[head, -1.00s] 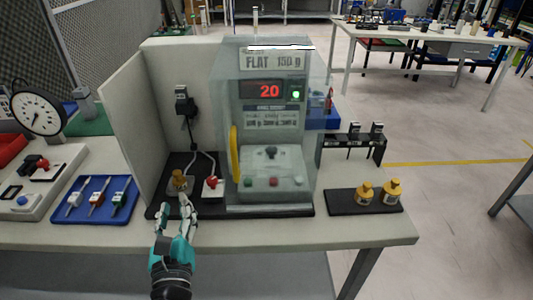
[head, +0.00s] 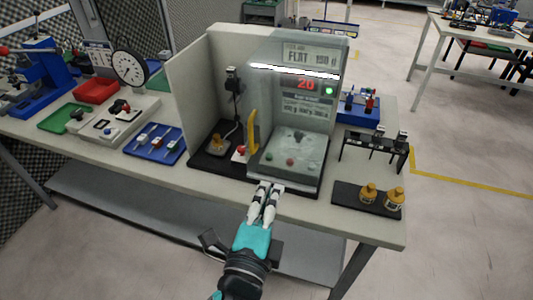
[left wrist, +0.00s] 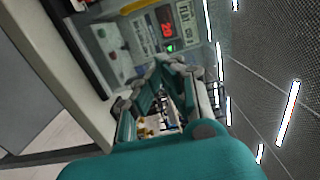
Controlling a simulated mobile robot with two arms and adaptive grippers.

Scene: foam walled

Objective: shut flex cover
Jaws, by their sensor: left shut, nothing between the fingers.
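The clear flex cover (head: 296,72) encloses the grey test machine (head: 290,150), with a bright reflection across its upper part. I cannot tell how far it is shut. A yellow upright handle (head: 252,132) stands at its left side. The machine's display (head: 306,85) reads 20 beside a green light; it also shows in the left wrist view (left wrist: 167,30). My left gripper (head: 268,188) is shut and empty, at the front edge of the machine's black base. In the left wrist view its fingers (left wrist: 160,90) point toward the machine. My right gripper is not in view.
A beige panel (head: 195,110) stands left of the machine. A brass part (head: 216,143) and red button (head: 240,151) sit beside it. A blue tray (head: 155,145) lies left.

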